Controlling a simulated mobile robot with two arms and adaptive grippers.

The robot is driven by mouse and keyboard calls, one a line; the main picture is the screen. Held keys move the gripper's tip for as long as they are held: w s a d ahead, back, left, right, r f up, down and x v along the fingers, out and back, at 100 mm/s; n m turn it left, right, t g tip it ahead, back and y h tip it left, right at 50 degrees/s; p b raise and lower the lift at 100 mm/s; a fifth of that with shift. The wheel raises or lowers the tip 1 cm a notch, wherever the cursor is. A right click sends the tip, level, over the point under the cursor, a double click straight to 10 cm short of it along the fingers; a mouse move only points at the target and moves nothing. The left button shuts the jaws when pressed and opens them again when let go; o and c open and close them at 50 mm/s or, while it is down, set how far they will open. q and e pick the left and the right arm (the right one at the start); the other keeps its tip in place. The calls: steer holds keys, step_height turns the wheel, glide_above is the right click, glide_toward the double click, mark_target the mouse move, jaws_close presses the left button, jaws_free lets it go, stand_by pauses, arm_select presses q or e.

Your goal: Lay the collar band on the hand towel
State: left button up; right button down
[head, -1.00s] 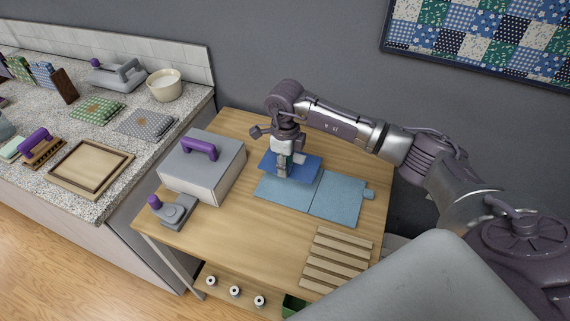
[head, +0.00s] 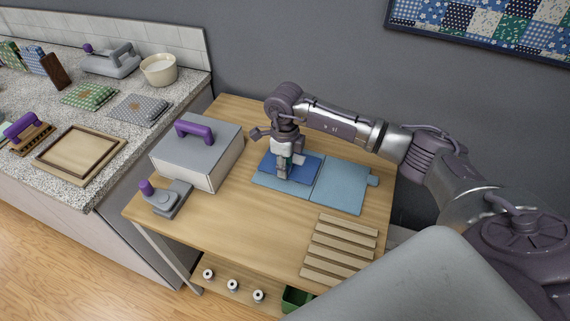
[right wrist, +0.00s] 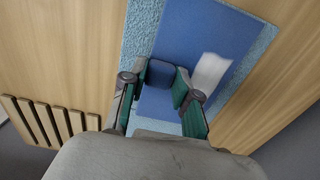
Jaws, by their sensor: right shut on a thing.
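The collar band, a flat dark blue rectangle (head: 306,166), is at the left half of the light blue hand towel (head: 340,186). The towel lies flat on the wooden table, with a seam across its middle. My right gripper (head: 283,174) points down and is shut on the band. In the right wrist view, its green-padded fingers (right wrist: 163,88) pinch a blue part, and the band (right wrist: 197,30) spreads over the textured towel (right wrist: 139,30). The band looks flat on the towel or just above it; I cannot tell if they fully touch. My left gripper is out of view.
A grey box with a purple handle (head: 218,165) stands left of the towel, with a small grey purple-knobbed tool (head: 168,198) in front. A slatted wooden rack (head: 340,248) lies at front right. Bare tabletop (head: 245,225) lies between. A speckled counter stands at left.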

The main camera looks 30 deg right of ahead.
steer(key=shift+f+b, duration=0.45)
steer(key=shift+f, duration=0.05)
